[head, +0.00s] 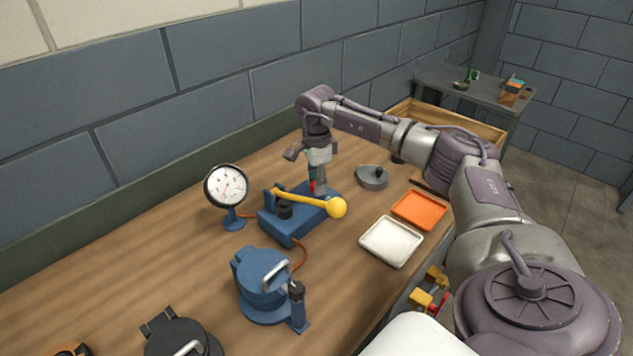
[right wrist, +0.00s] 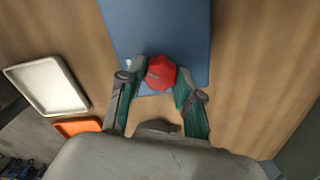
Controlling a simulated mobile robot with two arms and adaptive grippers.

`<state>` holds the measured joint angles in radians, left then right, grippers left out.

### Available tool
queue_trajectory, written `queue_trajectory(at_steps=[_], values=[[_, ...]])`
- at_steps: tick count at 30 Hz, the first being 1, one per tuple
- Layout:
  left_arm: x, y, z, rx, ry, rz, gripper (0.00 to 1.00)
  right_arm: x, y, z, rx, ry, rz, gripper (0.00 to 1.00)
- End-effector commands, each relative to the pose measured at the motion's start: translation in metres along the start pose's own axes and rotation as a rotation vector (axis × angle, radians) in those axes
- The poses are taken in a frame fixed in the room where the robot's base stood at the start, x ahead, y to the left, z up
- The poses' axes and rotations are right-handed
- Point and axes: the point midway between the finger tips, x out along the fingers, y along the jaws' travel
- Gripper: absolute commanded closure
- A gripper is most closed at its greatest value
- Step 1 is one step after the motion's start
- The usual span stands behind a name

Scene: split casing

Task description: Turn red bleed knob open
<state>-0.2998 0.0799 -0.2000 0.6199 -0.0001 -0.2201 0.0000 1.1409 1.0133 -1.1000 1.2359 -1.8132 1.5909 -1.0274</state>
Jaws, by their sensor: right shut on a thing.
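The red bleed knob (right wrist: 160,73) sits at the end of the blue pump base (right wrist: 165,25). In the right wrist view it is between the two fingers of my right gripper (right wrist: 161,77), which are closed against its sides. In the head view my right gripper (head: 314,184) points down over the far end of the blue base (head: 285,238), and only a bit of red shows below it. A yellow ball-ended lever (head: 300,197) lies across the base. My left gripper is not in view.
A pressure gauge (head: 227,187) stands left of the base, and a blue lidded casing (head: 262,285) stands in front. A white tray (head: 391,241), an orange tray (head: 419,209) and a grey round part (head: 371,177) lie to the right. Bare tabletop lies at the left.

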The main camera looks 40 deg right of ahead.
Motion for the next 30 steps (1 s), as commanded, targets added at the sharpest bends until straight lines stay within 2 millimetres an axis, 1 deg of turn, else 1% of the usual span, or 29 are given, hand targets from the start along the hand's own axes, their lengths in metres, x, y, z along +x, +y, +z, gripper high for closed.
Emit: queue_trajectory(at_steps=[9, 15, 22, 30], values=[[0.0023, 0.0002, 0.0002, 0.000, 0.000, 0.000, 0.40, -0.0013, -0.0018, -0.0001, -0.284, -0.001, -0.005, 1.00], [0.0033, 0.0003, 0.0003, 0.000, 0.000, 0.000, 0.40, -0.0015, -0.0021, 0.0000, -0.424, -0.001, -0.005, 1.00], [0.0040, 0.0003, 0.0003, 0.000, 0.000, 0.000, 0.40, -0.0019, -0.0023, 0.0001, -0.527, -0.001, -0.006, 1.00], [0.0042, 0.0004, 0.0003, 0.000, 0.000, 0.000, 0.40, -0.0022, -0.0025, 0.0001, -0.573, -0.001, -0.006, 1.00]])
